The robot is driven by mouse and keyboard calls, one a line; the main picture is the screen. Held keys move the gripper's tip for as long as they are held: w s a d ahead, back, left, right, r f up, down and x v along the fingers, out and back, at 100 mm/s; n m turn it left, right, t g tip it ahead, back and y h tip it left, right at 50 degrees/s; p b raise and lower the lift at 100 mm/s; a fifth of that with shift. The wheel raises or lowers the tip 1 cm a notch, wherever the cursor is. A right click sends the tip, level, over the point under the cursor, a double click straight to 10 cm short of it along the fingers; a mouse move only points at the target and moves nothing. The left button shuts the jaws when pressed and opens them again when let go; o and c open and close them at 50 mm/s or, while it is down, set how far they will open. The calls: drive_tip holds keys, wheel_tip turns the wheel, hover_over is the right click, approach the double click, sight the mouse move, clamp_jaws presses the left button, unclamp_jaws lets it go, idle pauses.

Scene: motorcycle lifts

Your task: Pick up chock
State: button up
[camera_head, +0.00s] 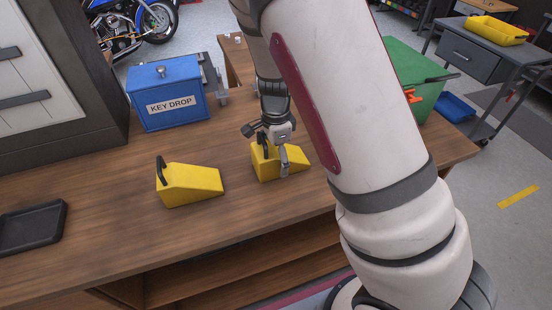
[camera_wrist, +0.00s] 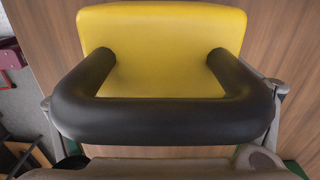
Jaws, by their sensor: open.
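A yellow wedge-shaped chock (camera_head: 297,160) lies on the wooden bench beneath my gripper (camera_head: 274,162). In the wrist view its yellow body (camera_wrist: 165,45) and thick black handle (camera_wrist: 165,118) fill the middle. My gripper is open, with one finger on each side of the handle; I cannot tell whether either touches it. The arm and gripper partly hide this chock in the head view. A second yellow chock (camera_head: 192,186) with a black handle stands free on the bench to the left.
A blue key drop box (camera_head: 168,100) stands at the back of the wooden bench (camera_head: 110,215). A black tray (camera_head: 32,227) lies at the far left. A green box (camera_head: 425,75) is behind my arm at the right. The bench front between the tray and chocks is clear.

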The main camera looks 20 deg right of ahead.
drive_tip(key=shift+f, duration=0.8)
drive_tip(key=shift+c, duration=0.6)
drive_tip(key=c, duration=1.6)
drive_tip(key=shift+o, duration=0.2)
drive_tip(key=shift+r, duration=0.1)
